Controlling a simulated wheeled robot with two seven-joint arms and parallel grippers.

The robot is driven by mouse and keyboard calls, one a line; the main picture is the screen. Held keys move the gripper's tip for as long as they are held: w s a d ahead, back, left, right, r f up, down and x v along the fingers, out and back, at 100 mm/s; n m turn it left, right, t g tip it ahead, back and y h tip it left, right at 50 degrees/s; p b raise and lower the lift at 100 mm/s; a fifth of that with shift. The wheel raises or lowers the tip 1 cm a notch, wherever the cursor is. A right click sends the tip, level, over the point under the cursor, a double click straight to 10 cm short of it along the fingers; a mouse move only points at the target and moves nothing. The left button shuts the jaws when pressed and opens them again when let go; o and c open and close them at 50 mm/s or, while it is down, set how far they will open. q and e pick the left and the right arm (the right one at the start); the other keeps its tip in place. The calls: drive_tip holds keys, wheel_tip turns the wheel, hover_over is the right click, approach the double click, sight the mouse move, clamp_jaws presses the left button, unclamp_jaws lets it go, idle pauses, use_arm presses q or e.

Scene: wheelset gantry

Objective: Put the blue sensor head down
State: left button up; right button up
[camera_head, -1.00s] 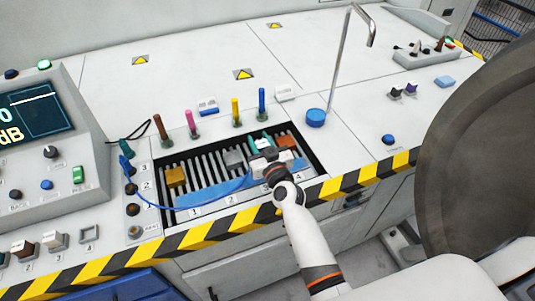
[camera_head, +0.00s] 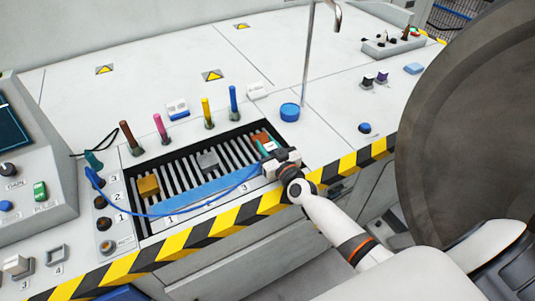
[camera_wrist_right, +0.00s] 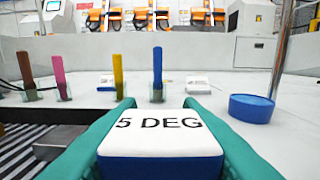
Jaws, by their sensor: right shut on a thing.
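My right gripper (camera_head: 270,149) has teal fingers and is shut on the blue sensor head (camera_wrist_right: 160,148). In the right wrist view the head is a block with blue sides and a white top marked "5 DEG", held between the two fingers. In the head view my gripper mostly hides it. The gripper is over the right front end of the slotted tray (camera_head: 177,167). A blue cable (camera_head: 190,211) runs from the left panel toward the gripper. I cannot tell whether the head touches anything below. My left gripper is not in view.
A gold block (camera_head: 148,186), a grey block (camera_head: 208,162) and a brown-orange block (camera_head: 262,137) sit in the tray. Several coloured rods stand behind it, including a blue one (camera_head: 233,99).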

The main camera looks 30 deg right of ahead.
drive_tip(key=shift+f, duration=0.95)
drive_tip(key=shift+f+b, duration=0.15)
drive_tip(key=shift+b, duration=0.15)
drive_tip(key=o, duration=1.1)
drive_tip(key=s+p, duration=0.1)
drive_tip(key=s, duration=1.1)
drive_tip(key=shift+d, duration=0.15)
